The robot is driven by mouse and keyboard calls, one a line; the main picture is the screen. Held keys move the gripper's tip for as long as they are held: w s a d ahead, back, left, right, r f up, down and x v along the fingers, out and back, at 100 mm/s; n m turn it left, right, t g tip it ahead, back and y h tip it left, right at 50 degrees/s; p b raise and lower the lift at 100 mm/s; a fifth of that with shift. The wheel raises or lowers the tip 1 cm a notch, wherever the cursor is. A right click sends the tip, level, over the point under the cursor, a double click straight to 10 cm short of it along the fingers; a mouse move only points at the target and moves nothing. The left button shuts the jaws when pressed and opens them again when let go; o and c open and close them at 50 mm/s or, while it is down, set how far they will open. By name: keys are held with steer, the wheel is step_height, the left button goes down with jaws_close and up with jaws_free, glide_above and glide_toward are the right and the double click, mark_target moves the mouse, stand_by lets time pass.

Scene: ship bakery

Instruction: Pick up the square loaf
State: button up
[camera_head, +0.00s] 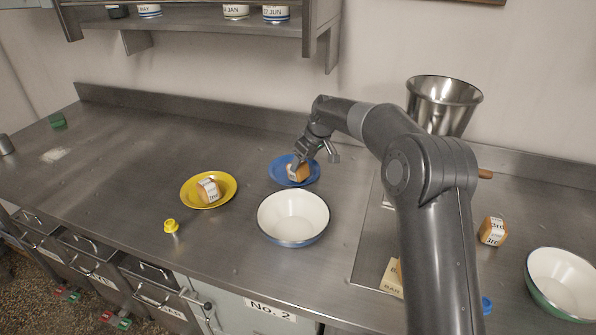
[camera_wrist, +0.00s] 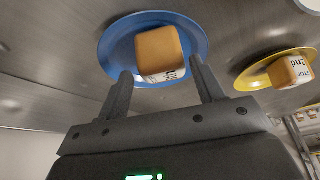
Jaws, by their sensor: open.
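A square loaf (camera_wrist: 160,55) with a golden crust and a printed white side sits on a blue plate (camera_wrist: 117,42); in the head view, the loaf (camera_head: 298,173) and the blue plate (camera_head: 277,172) are near the back of the counter, partly hidden by my gripper. My gripper (camera_wrist: 160,84) is open and empty, its two fingers at the loaf's near side, one to each side. In the head view my gripper (camera_head: 312,160) hangs over the plate. A second similar loaf (camera_head: 208,190) lies on a yellow plate (camera_head: 190,197), and a third (camera_head: 492,231) stands on the counter at right.
A white bowl (camera_head: 293,217) stands just in front of the blue plate. A yellow-capped item (camera_head: 170,226) stands near the front edge. A metal bucket (camera_head: 441,105) is behind my arm, and a green bowl (camera_head: 562,283) is at far right. The left counter is mostly clear.

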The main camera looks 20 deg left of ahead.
steer(key=x, duration=0.5)
steer(key=shift+a, duration=0.15)
steer(key=shift+c, duration=0.2)
steer(key=c, duration=0.8)
